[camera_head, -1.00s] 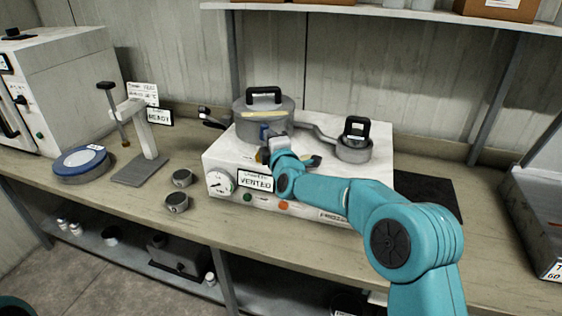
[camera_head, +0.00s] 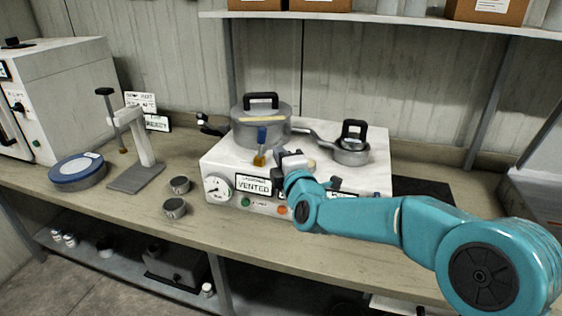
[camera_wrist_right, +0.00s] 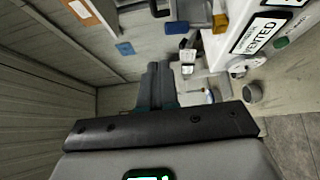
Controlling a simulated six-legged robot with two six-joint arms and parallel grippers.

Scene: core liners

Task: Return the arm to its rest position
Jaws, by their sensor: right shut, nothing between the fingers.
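My right arm (camera_head: 370,228), teal, comes in from the lower right and reaches over the white machine with the "VENTED" label. My right gripper (camera_head: 291,160) is just in front of the lidded grey pot and looks empty. In the right wrist view its fingers (camera_wrist_right: 161,85) are together with nothing between them. The grey pot (camera_head: 248,134) stands on the white machine (camera_head: 228,165), with a blue-and-yellow handled lever (camera_head: 261,146) at its front. My left gripper is not in view.
Two small dark cups (camera_head: 175,208) sit on the bench (camera_head: 130,208) to the left, near a press stand (camera_head: 146,152) and a blue-rimmed round dish (camera_head: 78,180). A shelf (camera_head: 400,20) with boxes hangs above.

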